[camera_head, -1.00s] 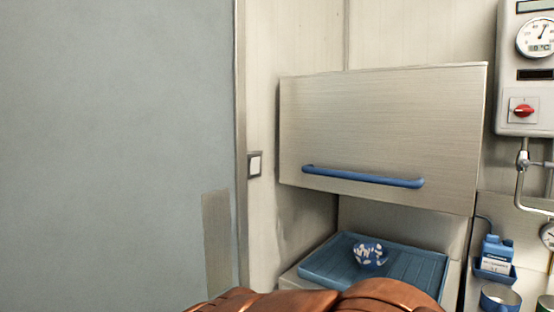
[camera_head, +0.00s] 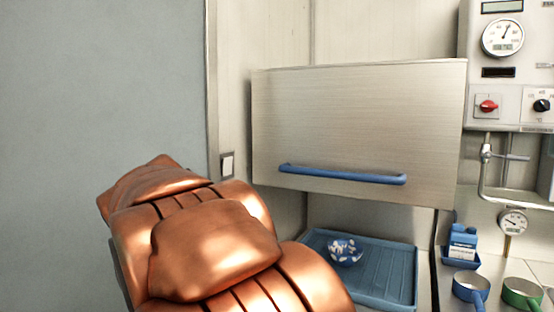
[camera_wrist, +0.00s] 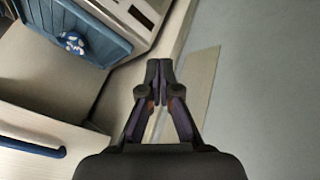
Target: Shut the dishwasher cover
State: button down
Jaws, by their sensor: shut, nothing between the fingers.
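The dishwasher cover (camera_head: 370,120) is a brushed-metal hood with a blue bar handle (camera_head: 342,176). It is raised, with an open gap between its lower edge and the blue rack (camera_head: 375,275). A patterned blue and white bowl (camera_head: 346,250) sits on the rack. In the wrist view the cover (camera_wrist: 40,110) and its handle (camera_wrist: 30,146) are at the lower left, and the rack (camera_wrist: 85,22) is at the upper left. My gripper (camera_wrist: 160,62) is shut and empty, apart from the cover and handle. It is outside the head view, where only my copper-coloured arm shows.
A control panel (camera_head: 505,90) with a gauge and knobs hangs at the right. A grey-blue wall surface (camera_head: 100,90) fills the left.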

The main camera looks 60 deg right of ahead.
jog(key=w+d+r+m+h, duration=0.4)
jog(key=d+r, duration=0.8)
jog(key=m+h, duration=0.4)
jog(key=h, duration=0.1)
send_near(287, 160)
jog(key=a+r, duration=0.4)
jog(key=r, duration=0.2)
jog(key=shift+g, duration=0.4)
jog(key=p+x, duration=0.1)
jog(key=x, duration=0.2)
jog(key=f+p+x, duration=0.1)
jog(key=x, duration=0.2)
jog(key=p+x, duration=0.2)
jog(key=x, duration=0.2)
jog(key=shift+w+f, duration=0.25)
jog(key=shift+w, duration=0.05)
jog(key=shift+s+a+f, duration=0.1)
jog(key=shift+a+f, duration=0.1)
jog(key=shift+s+f+p, duration=0.2)
jog(key=shift+f+p, duration=0.15)
jog(key=shift+f, duration=1)
jog(key=shift+f, duration=0.1)
notch_tip(287, 160, down, 37)
jog(key=b, duration=4.2)
